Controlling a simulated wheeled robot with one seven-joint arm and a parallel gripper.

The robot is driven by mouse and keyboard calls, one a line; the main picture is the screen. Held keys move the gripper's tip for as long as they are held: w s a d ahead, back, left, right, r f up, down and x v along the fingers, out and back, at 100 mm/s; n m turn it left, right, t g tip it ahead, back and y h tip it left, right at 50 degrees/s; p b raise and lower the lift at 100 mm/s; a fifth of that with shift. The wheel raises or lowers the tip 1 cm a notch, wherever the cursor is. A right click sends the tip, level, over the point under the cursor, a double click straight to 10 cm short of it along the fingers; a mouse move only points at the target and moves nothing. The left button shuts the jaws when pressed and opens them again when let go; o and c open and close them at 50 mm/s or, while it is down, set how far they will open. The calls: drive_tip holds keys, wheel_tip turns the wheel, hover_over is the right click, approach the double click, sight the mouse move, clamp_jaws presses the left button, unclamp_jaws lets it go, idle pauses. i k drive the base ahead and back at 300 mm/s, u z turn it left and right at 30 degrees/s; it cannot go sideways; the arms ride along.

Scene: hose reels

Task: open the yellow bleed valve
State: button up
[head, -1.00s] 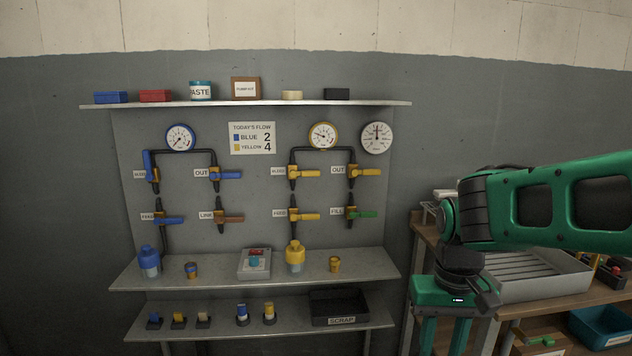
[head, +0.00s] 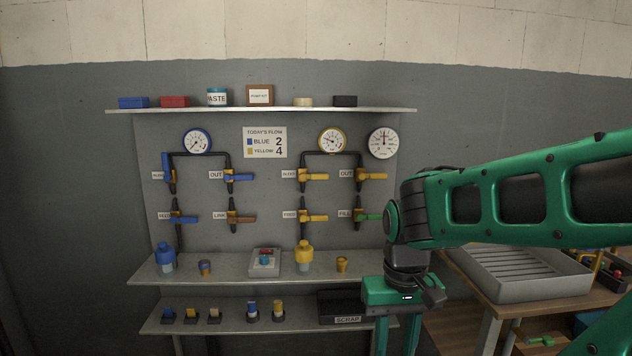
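The yellow bleed valve (head: 315,177) is most likely the upper left lever of the yellow pipe group on the panel; its small label (head: 289,174) is too blurred to read surely. Its yellow handle lies level, pointing right across the upright dark pipe. The yellow out valve (head: 372,177) is to its right, and another yellow valve (head: 315,218) sits below it. My gripper (head: 396,346) hangs fingers down at the lower right of the panel, well apart from the valve. Its two green fingers are spread with nothing seen between them; the tips are cut off by the picture edge.
A green-handled valve (head: 366,217) is close to my wrist. The shelf (head: 220,270) below the valves bears a yellow bottle (head: 304,257) and cups. A black scrap bin (head: 340,305) is beside my gripper. A bench with a grey tray (head: 515,290) stands right.

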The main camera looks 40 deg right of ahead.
sight(303, 176)
drive_tip(key=u, duration=0.05)
drive_tip(key=i, duration=1)
drive_tip(key=z, duration=0.05)
